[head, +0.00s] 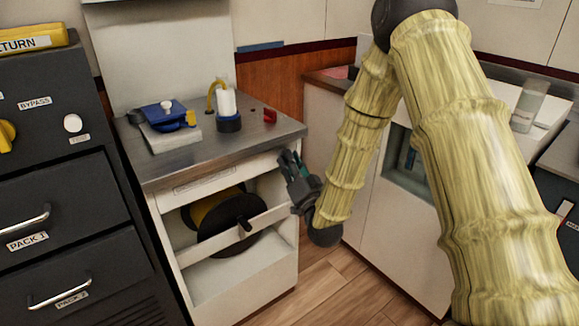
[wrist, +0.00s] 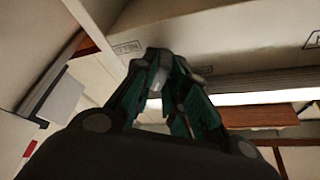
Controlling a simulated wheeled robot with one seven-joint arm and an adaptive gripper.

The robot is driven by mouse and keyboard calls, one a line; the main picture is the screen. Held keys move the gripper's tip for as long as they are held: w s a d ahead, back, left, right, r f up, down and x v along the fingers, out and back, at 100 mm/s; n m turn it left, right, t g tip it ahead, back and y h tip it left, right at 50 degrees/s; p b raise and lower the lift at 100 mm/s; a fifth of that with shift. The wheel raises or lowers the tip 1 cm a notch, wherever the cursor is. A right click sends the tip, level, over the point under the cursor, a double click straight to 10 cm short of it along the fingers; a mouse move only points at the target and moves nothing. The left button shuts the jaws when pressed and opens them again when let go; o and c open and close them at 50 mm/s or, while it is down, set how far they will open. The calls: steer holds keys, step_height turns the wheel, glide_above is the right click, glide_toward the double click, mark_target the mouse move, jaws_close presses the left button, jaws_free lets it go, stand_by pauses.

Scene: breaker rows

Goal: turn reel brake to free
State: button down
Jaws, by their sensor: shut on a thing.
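The cable reel (head: 222,222) sits in the open front of the white cabinet, with a dark flange and a yellow core behind a pale crossbar. My gripper (head: 288,160) is at the cabinet's right front edge, just below the worktop. In the wrist view my gripper (wrist: 160,75) has its green-and-grey fingers closed together around a small pale grey piece (wrist: 154,82), which looks like the reel brake's handle. Most of it is hidden by the fingers. A small label (wrist: 127,47) is on the panel beside it; its words are too blurred to read.
The worktop (head: 225,155) holds a blue device (head: 165,112), a white cylinder in a blue base (head: 227,108) and a small red part (head: 269,116). Dark drawers (head: 50,200) stand at left. White cabinets (head: 375,215) stand behind my arm. Wooden floor (head: 320,285) is clear between.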

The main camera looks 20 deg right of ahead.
steer(key=n+y, duration=0.1)
steer(key=n, duration=0.2)
steer(key=n+y+b, duration=0.1)
steer(key=n+y, duration=0.1)
steer(key=n, duration=0.1)
steer(key=n+y, duration=0.2)
steer(key=n, duration=0.1)
steer(key=shift+d+f+g+b, duration=0.15)
steer(key=shift+d+g+b, duration=0.05)
steer(key=shift+g+b, duration=0.1)
steer(key=shift+n, duration=0.4)
steer(key=c, duration=1.4)
jaws_free()
steer(key=shift+c, duration=0.2)
steer(key=v, duration=1.1)
steer(key=shift+s+d+f, duration=0.2)
steer(key=shift+s, duration=0.1)
